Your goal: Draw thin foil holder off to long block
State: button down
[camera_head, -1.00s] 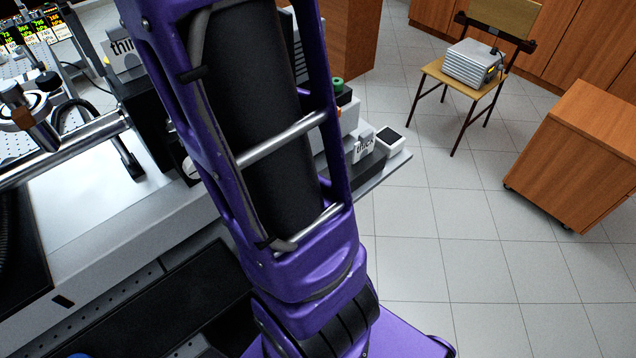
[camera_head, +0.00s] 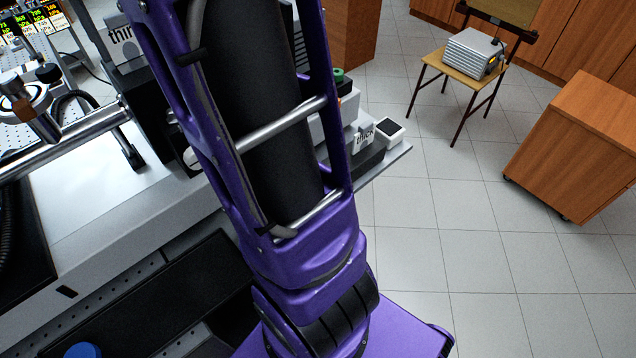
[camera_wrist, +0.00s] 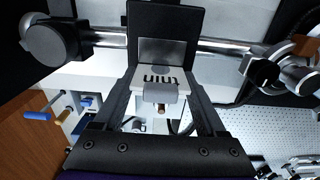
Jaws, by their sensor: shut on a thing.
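In the wrist view, a pale grey plate with the word "thin", upside down (camera_wrist: 156,75), sits between the two dark fingers of my gripper (camera_wrist: 160,90), which is shut on it. I take this plate to be the thin foil holder. A black upright part (camera_wrist: 161,16) stands directly behind the plate; I cannot tell whether they touch. In the head view, my purple arm hides the gripper. A grey "thin" face (camera_head: 122,33) shows left of the arm. Right of the arm, a white "thick" piece (camera_head: 362,136) stands by a dark block (camera_head: 366,163); I cannot tell whether this is the long block.
A metal rail (camera_head: 75,133) crosses the bench at left; it also shows in the wrist view (camera_wrist: 110,38). A chair (camera_head: 462,65) and wooden cabinet (camera_head: 575,150) stand on open floor.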

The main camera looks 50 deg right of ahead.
jog(key=shift+r+p, duration=0.6)
jog(key=shift+r, duration=2.7)
